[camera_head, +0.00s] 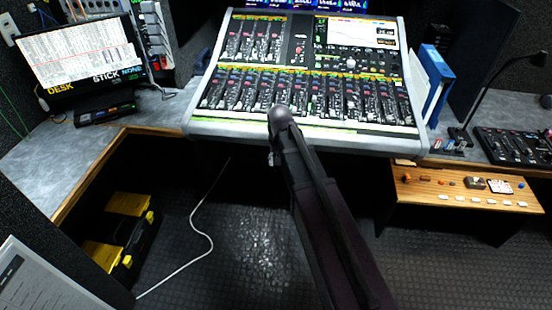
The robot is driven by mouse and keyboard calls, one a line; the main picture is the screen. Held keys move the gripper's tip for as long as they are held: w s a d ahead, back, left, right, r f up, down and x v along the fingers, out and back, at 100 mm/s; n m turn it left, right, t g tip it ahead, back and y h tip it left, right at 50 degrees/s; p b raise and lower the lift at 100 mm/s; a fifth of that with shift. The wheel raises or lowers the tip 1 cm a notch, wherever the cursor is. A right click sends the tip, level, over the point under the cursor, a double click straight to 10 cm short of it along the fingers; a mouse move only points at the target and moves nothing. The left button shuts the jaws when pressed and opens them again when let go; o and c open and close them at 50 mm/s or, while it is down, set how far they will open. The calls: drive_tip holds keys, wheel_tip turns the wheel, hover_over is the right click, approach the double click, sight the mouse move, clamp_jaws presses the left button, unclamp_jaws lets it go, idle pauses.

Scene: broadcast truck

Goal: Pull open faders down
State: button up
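The mixing desk (196,124) stands on the counter at the top middle, its sloped panel facing me. A long row of faders (290,91) runs across its lower part, with a shorter bank (254,40) at the upper left. The fader caps are too small to tell which are up or down. My dark arm reaches from the bottom edge up to the desk's front edge, ending in a rounded grey part that covers a bit of the lower middle. No gripper fingers can be made out.
A monitor (77,57) stands on the left counter. Blue binders (434,85) stand right of the desk. A wooden drawer panel (465,190) with small items is at the right, below a lamp and a small controller (510,147). Yellow-black cases (122,232) and a white cable (207,238) are below.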

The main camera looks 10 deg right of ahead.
drive_tip(key=s+f+b, duration=0.1)
drive_tip(key=f, duration=0.1)
drive_tip(key=s+d+f+b, duration=0.1)
drive_tip(key=b, duration=0.1)
drive_tip(key=shift+s+d+f, duration=0.1)
drive_tip(key=shift+d+f, duration=0.1)
drive_tip(key=shift+f, duration=0.2)
drive_tip(key=shift+s, duration=0.1)
drive_tip(key=s+d+n, duration=0.1)
drive_tip(key=s+d, duration=0.4)
drive_tip(key=s, duration=0.7)
wheel_tip(320, 180, up, 19)
drive_tip(key=p, duration=1.9)
drive_tip(key=shift+w+d+r, duration=0.2)
drive_tip(key=shift+w+d, duration=0.05)
drive_tip(key=shift+d, duration=0.05)
